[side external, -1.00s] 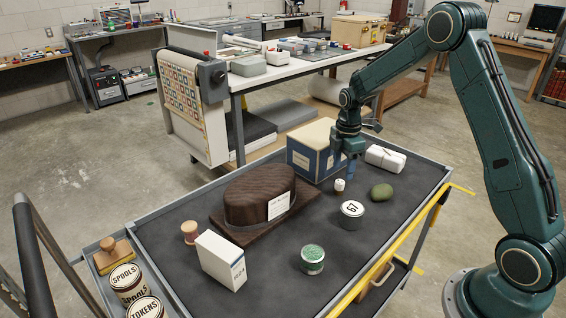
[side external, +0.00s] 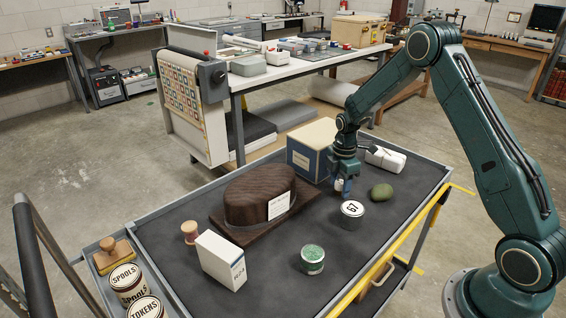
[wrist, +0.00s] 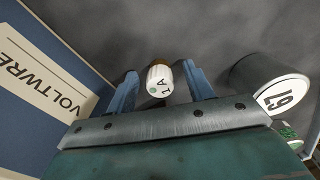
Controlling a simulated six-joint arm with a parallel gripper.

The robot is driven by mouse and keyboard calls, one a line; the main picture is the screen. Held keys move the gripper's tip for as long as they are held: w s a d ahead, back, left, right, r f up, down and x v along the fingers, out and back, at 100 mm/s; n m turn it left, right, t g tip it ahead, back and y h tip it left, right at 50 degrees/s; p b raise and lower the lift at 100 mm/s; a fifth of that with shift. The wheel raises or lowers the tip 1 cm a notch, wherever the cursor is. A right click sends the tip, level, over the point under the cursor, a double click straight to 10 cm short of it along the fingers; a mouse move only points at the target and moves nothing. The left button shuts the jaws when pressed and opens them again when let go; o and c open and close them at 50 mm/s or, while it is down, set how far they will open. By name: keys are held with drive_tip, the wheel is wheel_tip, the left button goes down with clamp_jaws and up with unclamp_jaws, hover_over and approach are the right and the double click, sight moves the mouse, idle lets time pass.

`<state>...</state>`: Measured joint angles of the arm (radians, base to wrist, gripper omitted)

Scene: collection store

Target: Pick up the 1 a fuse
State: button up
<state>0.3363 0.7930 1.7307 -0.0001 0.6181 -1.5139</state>
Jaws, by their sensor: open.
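The 1 A fuse (wrist: 159,82) is a small white cylinder with a brownish end and a green mark. In the wrist view it lies between the two blue fingers of my gripper (wrist: 160,71), with a gap visible on each side. My gripper is open. In the side view the gripper (side external: 343,186) is low over the cart top, and its fingers partly hide the fuse (side external: 338,184).
A blue and cream VOLTWRE box (side external: 308,158) stands close behind left. A brown hat-like form (side external: 258,195) stands left.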

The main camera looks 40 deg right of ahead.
sight(340, 182)
drive_tip(key=shift+f, duration=0.2)
idle(0.3)
drive_tip(key=c, duration=1.1)
drive_tip(key=shift+o, duration=0.2)
drive_tip(key=shift+r, duration=0.15)
wheel_tip(340, 182, up, 20)
